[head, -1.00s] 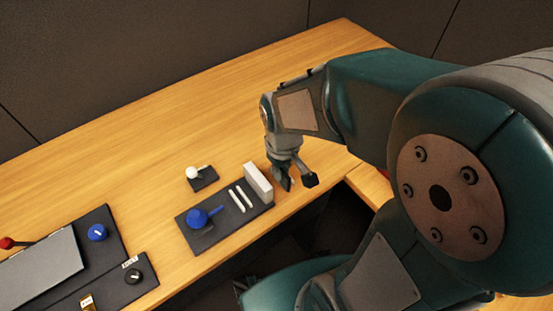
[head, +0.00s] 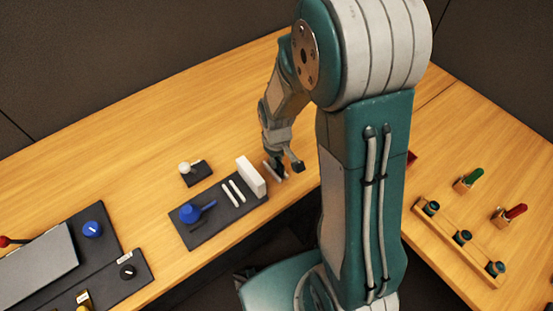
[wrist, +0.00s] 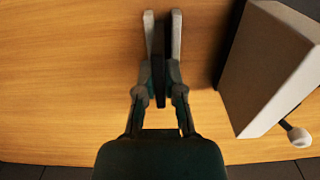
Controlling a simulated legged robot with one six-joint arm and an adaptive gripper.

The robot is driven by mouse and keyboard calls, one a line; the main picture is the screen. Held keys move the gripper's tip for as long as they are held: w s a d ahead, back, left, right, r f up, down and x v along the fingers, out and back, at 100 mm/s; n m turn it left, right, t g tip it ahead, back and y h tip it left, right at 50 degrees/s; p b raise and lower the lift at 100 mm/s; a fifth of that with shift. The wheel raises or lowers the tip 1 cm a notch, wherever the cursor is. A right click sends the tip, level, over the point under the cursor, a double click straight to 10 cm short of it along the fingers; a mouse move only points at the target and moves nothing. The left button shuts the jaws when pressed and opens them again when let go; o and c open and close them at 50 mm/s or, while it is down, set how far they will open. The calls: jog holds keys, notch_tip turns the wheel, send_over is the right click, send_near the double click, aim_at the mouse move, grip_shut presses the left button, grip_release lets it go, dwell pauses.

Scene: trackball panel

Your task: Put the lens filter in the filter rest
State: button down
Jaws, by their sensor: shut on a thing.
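My gripper (head: 284,168) is over the wooden table, just right of a dark base plate (head: 222,223). In the wrist view my gripper (wrist: 162,25) points away from the camera with its fingers close together on a thin dark piece (wrist: 160,80), seen edge-on. This may be the lens filter; its face is hidden. The dark plate carries a white upright block (head: 251,177), two short white strips (head: 233,191) and a blue knob with a lever (head: 189,213). I cannot tell for sure which part is the filter rest.
The white block also stands close right of my gripper in the wrist view (wrist: 265,65). A small dark base with a white ball (head: 184,168) is behind the plate. A wooden rack (head: 462,243) and green and red handles (head: 475,175) are at the right. Table behind is clear.

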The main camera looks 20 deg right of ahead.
jog(key=shift+a, duration=0.3)
jog(key=c, duration=0.8)
grip_release()
jog(key=shift+o, duration=0.2)
jog(key=shift+d, duration=0.15)
notch_tip(320, 180, up, 12)
jog(key=r, duration=0.1)
jog(key=s+r+m+t, duration=0.3)
jog(key=s+r+t, duration=0.2)
jog(key=s+r, duration=0.7)
jog(key=shift+s+r+m+t, duration=0.15)
jog(key=shift+s+m+t, duration=0.15)
jog(key=shift+s, duration=0.75)
